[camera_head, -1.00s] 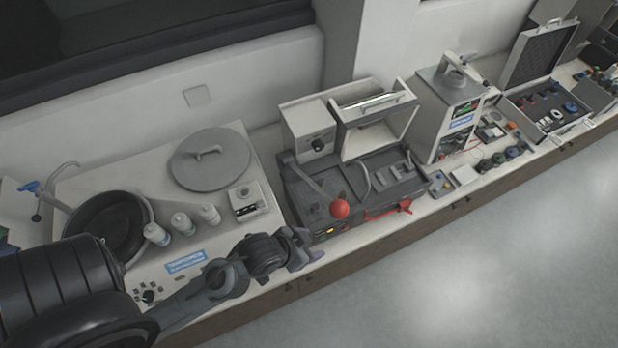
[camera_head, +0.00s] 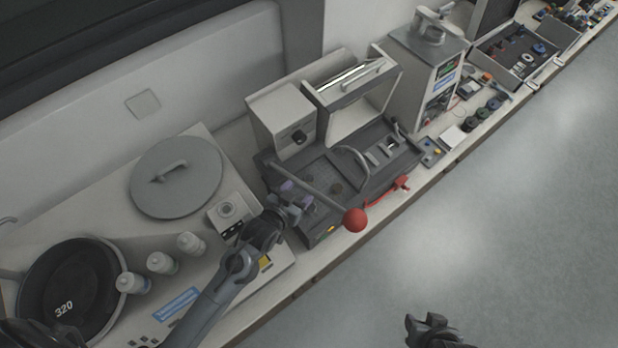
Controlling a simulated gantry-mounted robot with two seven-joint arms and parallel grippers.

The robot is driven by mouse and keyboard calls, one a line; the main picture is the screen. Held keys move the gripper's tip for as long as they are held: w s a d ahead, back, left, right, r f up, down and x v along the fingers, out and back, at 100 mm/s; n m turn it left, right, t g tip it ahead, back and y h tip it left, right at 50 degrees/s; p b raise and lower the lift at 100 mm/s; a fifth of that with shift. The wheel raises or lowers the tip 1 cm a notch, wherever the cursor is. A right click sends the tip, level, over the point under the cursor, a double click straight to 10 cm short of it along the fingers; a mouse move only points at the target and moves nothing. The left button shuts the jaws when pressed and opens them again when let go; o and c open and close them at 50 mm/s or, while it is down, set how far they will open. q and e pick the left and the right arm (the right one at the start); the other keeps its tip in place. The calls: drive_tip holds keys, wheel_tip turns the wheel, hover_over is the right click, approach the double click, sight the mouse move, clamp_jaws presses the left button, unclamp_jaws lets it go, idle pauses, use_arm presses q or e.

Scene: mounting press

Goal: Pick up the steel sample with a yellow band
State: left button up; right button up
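A small grey tray (camera_head: 432,152) right of the press holds small pieces, one with a yellow spot (camera_head: 437,152). It may be the yellow-banded steel sample, but it is too small to be sure. My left gripper (camera_head: 297,194) is over the left part of the grey press base, its two purple-tipped fingers apart with nothing visible between them. It is well left of the tray. My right gripper (camera_head: 430,328) shows at the bottom edge, over the floor, away from the bench; its fingers are not clear.
The mounting press (camera_head: 370,165) has a lever with a red ball (camera_head: 355,220) sticking out close to my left gripper. A white machine (camera_head: 425,75) stands behind the tray. Bottles (camera_head: 160,263) and a round grey lid (camera_head: 176,177) are at left. The floor in front is clear.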

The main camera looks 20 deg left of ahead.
sight(310, 177)
use_arm(q)
drive_tip(key=shift+p+x, duration=0.6)
drive_tip(key=shift+x, duration=1.75)
drive_tip(key=shift+w+a+f, duration=0.1)
drive_tip(key=shift+w+f, duration=0.05)
drive_tip(key=shift+w, duration=0.2)
drive_tip(key=shift+c, duration=0.2)
clamp_jaws()
